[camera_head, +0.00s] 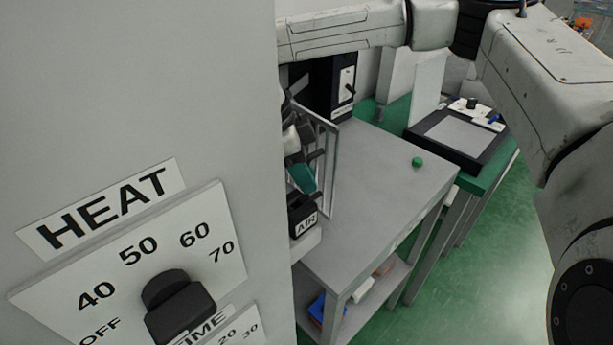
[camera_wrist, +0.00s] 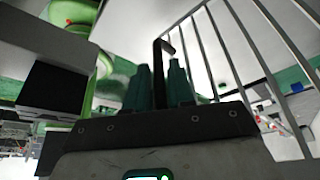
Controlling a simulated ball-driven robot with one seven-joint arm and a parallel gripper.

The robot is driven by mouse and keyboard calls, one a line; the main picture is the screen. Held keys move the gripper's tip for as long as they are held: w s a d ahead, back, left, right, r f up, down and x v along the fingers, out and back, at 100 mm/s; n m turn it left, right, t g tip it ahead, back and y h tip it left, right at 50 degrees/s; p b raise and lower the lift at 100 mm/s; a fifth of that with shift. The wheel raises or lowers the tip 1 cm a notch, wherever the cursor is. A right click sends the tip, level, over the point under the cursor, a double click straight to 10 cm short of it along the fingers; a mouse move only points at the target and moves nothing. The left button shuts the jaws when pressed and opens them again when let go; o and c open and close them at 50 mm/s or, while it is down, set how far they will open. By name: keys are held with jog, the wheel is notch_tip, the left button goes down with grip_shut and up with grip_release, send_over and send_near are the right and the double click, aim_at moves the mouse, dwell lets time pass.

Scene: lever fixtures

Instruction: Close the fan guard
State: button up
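The fan guard is a grey frame with bars (camera_head: 328,165), standing out beside the large grey cabinet in the head view. It fills the upper right of the wrist view (camera_wrist: 235,45) as a row of pale bars. In the wrist view a dark bent handle (camera_wrist: 158,60) stands at the guard's left side. My gripper (camera_wrist: 161,75) has its two teal fingers close together, one on each side of this handle, and appears shut on it. In the head view my gripper (camera_head: 302,178) is partly hidden by the cabinet edge and the guard.
The grey cabinet (camera_head: 150,90) with a HEAT dial (camera_head: 180,305) fills the left of the head view. A small AIR box (camera_head: 304,217) sits below my gripper.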

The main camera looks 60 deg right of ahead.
jog(key=shift+s+d+f, duration=0.15)
jog(key=shift+s+f, duration=0.05)
jog(key=shift+f, duration=0.4)
grip_shut()
